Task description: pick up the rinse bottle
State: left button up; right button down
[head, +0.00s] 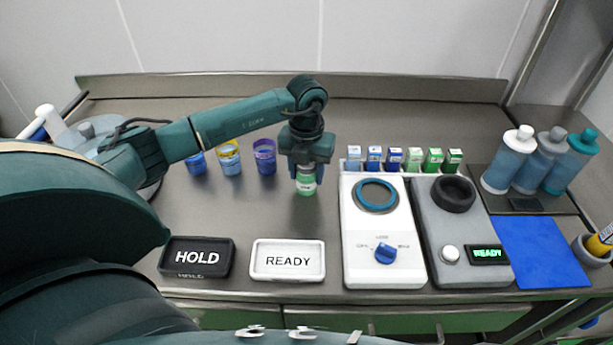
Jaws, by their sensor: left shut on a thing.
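Three squeeze bottles stand together on a dark tray at the right: one with a white cap (508,165), one with a grey cap (540,165) and one with a teal cap (570,165). I cannot read a label that tells which is the rinse bottle. My left gripper (307,172) points down at mid-counter, well left of these bottles. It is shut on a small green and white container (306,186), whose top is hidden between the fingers. I cannot tell whether this container touches the counter. My right gripper is out of view.
Blue, yellow and purple cups (230,160) stand left of the gripper. A rack of small cartons (395,160) stands behind the white dial device (384,225) and grey device (465,240). HOLD (197,272) and READY (288,274) trays lie in front. A blue mat (541,255) lies right.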

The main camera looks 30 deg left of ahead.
pick_arm(q)
jog(key=c, duration=0.4)
jog(key=shift+r, duration=0.1)
jog(key=shift+c, duration=0.2)
